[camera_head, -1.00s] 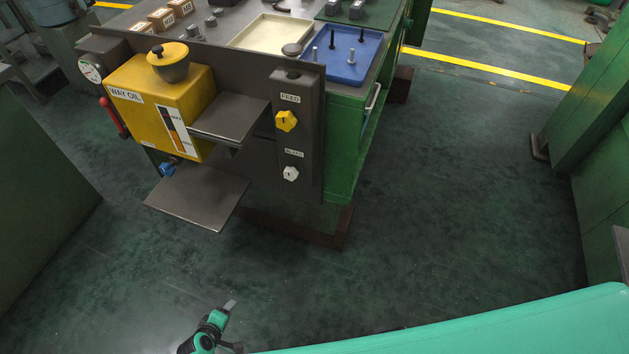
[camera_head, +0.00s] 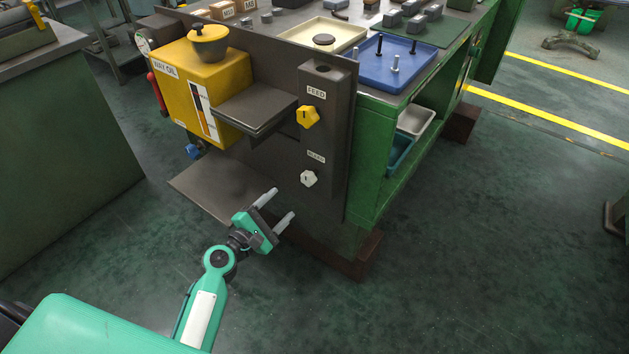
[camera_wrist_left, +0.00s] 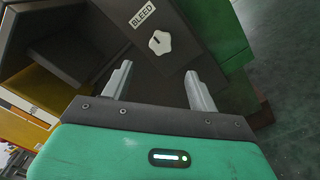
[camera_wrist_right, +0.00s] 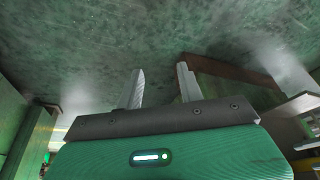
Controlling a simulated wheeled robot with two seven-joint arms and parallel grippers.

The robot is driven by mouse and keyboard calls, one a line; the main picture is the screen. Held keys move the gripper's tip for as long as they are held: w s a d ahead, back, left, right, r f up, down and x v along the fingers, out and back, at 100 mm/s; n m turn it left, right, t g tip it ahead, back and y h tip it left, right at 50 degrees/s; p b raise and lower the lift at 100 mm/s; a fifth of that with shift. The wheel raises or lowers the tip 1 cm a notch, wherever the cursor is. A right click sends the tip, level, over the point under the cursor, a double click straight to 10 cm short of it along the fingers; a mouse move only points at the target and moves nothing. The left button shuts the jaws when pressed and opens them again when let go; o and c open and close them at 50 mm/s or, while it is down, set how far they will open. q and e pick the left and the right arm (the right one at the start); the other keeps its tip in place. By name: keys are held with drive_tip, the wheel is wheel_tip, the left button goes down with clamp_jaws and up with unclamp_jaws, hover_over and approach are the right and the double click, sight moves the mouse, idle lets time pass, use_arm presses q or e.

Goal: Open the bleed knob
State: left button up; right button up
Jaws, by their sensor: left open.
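The bleed knob (camera_head: 308,179) is a white star-shaped knob low on a dark upright panel (camera_head: 325,140), under a BLEED label. It also shows in the left wrist view (camera_wrist_left: 159,42), ahead of and between the fingers. My left gripper (camera_head: 279,206) is open and empty, below and to the left of the knob and apart from it. My right gripper (camera_wrist_right: 160,88) is outside the head view; in the right wrist view its two fingers are spread with nothing between them, over the floor.
A yellow FEED knob (camera_head: 307,116) sits above the bleed knob. A yellow way oil tank (camera_head: 190,80), a dark upper shelf (camera_head: 255,108) and a lower plate (camera_head: 205,185) stand out to the left. A green cabinet (camera_head: 370,165) is at the right. The floor in front is clear.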

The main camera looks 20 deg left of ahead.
sight(305, 181)
use_arm(q)
drive_tip(key=x, duration=1.1)
drive_tip(key=shift+w+f, duration=0.1)
drive_tip(key=shift+w, duration=0.1)
drive_tip(key=shift+w+d, duration=0.2)
drive_tip(key=shift+w, duration=0.4)
use_arm(e)
drive_tip(key=shift+w+f, duration=0.1)
drive_tip(key=shift+f, duration=0.3)
use_arm(q)
drive_tip(key=shift+c, duration=0.4)
drive_tip(key=c, duration=0.7)
drive_tip(key=shift+c, duration=1.1)
use_arm(e)
drive_tip(key=shift+f, duration=0.15)
